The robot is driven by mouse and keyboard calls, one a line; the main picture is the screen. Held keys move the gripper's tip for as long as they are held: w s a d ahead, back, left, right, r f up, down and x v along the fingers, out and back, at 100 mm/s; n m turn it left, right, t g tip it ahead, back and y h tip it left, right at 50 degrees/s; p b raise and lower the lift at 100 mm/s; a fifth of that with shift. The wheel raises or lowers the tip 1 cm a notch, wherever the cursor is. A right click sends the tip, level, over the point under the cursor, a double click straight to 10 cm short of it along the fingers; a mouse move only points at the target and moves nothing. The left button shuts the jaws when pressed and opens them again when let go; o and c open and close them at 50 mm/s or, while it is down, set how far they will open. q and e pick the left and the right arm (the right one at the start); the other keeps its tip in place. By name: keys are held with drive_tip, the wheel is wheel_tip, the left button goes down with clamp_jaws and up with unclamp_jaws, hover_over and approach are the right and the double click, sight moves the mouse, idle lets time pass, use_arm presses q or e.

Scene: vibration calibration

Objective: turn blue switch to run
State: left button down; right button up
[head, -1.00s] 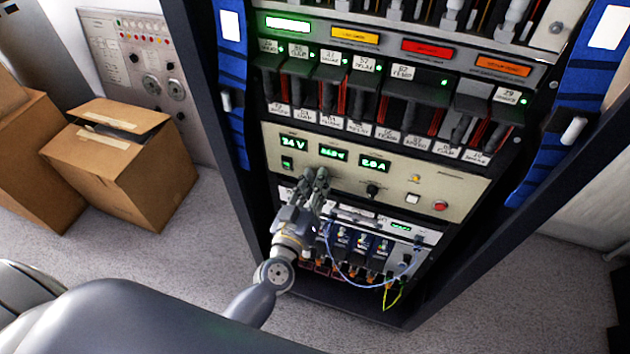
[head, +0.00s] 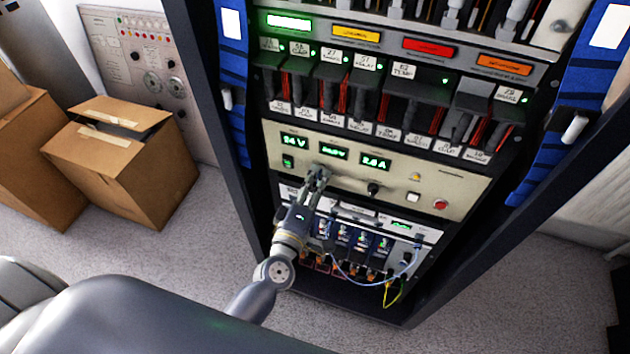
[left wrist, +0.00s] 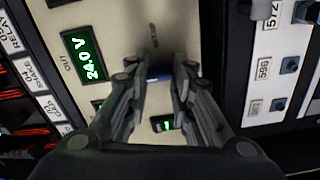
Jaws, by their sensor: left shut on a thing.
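The blue switch (left wrist: 158,76) shows in the left wrist view as a small blue patch between my fingertips, on the beige panel. Most of it is covered by the fingers, so its pointed position cannot be read. My left gripper (left wrist: 158,85) is shut on it, one finger on each side. In the head view my left gripper (head: 317,174) reaches the beige power panel (head: 460,188), below the green displays, and hides the switch there. My right gripper is not in view.
The panel has a 24 V display (head: 295,142), a black knob (head: 373,189) and a red button (head: 440,204). Below hang a blue cable (head: 345,274) and a yellow-green cable (head: 394,294). Cardboard boxes (head: 125,165) stand on the floor at left.

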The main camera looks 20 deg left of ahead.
use_arm(q)
drive_tip(key=shift+r+n, duration=0.1)
drive_tip(key=shift+n, duration=1.2)
drive_tip(key=shift+w, duration=0.1)
drive_tip(key=c, duration=1.4)
unclamp_jaws()
drive_tip(key=shift+a, duration=0.1)
drive_tip(key=shift+c, duration=0.2)
